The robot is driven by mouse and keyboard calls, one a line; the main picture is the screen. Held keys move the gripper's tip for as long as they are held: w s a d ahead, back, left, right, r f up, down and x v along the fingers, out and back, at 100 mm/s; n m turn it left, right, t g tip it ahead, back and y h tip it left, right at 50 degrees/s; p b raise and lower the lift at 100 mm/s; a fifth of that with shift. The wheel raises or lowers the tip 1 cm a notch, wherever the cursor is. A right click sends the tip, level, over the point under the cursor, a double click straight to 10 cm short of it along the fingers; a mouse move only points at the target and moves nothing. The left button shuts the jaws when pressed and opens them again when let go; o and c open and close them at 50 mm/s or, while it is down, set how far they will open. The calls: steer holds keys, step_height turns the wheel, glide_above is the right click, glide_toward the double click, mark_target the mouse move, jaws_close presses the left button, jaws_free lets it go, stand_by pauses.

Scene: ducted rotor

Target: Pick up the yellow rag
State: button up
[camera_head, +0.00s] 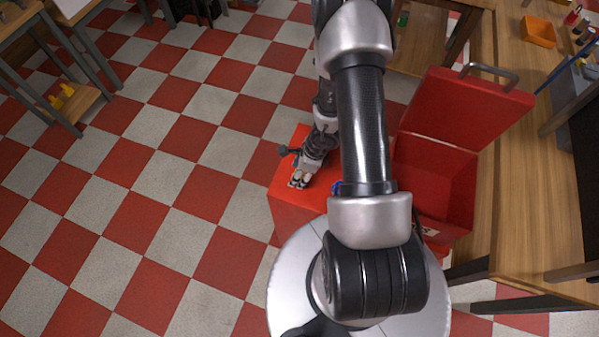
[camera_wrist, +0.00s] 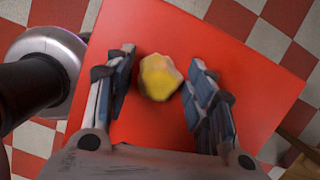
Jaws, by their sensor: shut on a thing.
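The yellow rag (camera_wrist: 160,77) is a small crumpled lump between the two fingers of my gripper (camera_wrist: 161,58) in the wrist view. The fingers stand on either side of it and my gripper is shut on it. The red surface shows behind the rag; I cannot tell whether the rag touches it. In the head view my gripper (camera_head: 299,178) is low over the left part of the red box top (camera_head: 285,200). The rag is too small there to make out clearly.
An open red case (camera_head: 430,180) with its lid up stands to the right of my arm. A wooden workbench (camera_head: 500,170) runs along the right side, with an orange tray (camera_head: 538,32) on it.

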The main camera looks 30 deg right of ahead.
step_height(320, 180, up, 20)
steer(key=p, duration=1.1)
steer(key=shift+f, duration=0.15)
steer(key=o, duration=0.5)
steer(key=shift+c, duration=0.2)
steer(key=c, duration=0.4)
